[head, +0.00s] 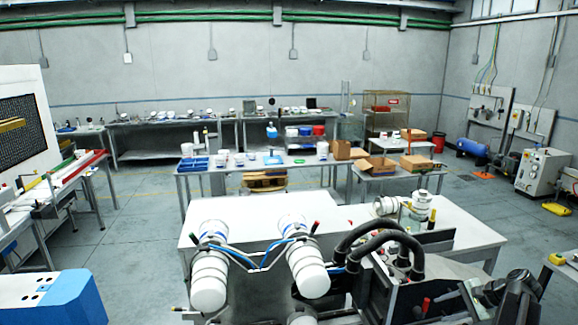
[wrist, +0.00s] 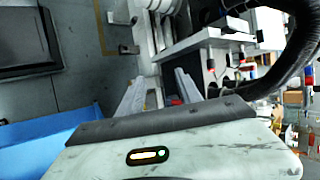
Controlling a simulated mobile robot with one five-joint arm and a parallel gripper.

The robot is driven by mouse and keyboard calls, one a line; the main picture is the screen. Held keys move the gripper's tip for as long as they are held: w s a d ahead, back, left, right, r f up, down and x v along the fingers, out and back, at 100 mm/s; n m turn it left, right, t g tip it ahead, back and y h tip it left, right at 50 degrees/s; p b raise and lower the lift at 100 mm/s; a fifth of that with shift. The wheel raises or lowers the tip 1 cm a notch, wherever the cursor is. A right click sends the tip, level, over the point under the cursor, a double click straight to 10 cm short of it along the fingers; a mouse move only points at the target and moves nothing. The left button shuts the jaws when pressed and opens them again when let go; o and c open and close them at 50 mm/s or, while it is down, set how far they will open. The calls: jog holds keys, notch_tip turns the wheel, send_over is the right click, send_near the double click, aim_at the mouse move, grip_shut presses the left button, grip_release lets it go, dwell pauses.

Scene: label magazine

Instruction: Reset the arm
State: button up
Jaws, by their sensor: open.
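My gripper (wrist: 158,88) shows in the wrist view as two pale grey fingers beyond a dark edge. The fingers stand apart, and I see nothing held between them. A large pale casing with a small lit indicator fills the bottom of the wrist view. In the head view, dark machine parts crowd the lower right corner. I cannot pick out the gripper's fingertips there.
A white table (head: 262,208) stands ahead, with white jointed arm parts (head: 308,272) before it. Thick black hoses (head: 383,232) curve nearby; a black hose (wrist: 300,62) shows close in the wrist view. A blue-and-white box (head: 60,300) stands lower left. Grey floor (head: 130,220) is clear beyond.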

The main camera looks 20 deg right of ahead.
jog(key=w+a+f+n+g+b, duration=0.1)
jog(key=w+a+f+n+b, duration=0.25)
jog(key=a, duration=0.45)
jog(key=w+a+f+n+g+b, duration=0.2)
jog(key=a+f, duration=0.3)
jog(key=a, duration=0.3)
jog(key=w+a+f+n+g+b, duration=0.1)
jog(key=w+a+f+n+b, duration=0.2)
jog(key=a, duration=0.5)
jog(key=s+a+f+n+g+h+b, duration=0.1)
jog(key=a+f+n+h+b, duration=0.1)
jog(key=a, duration=1)
jog(key=s+a+f+n+g+h+b, duration=0.1)
jog(key=a+f+n+b, duration=0.3)
jog(key=a, duration=0.8)
notch_tip(320, 180, down, 4)
jog(key=shift+r+n+g+h, duration=0.2)
jog(key=shift+n+g+h, duration=0.2)
jog(key=shift+n+h, duration=0.55)
jog(key=shift+d+y, duration=0.1)
jog(key=shift+y, duration=0.15)
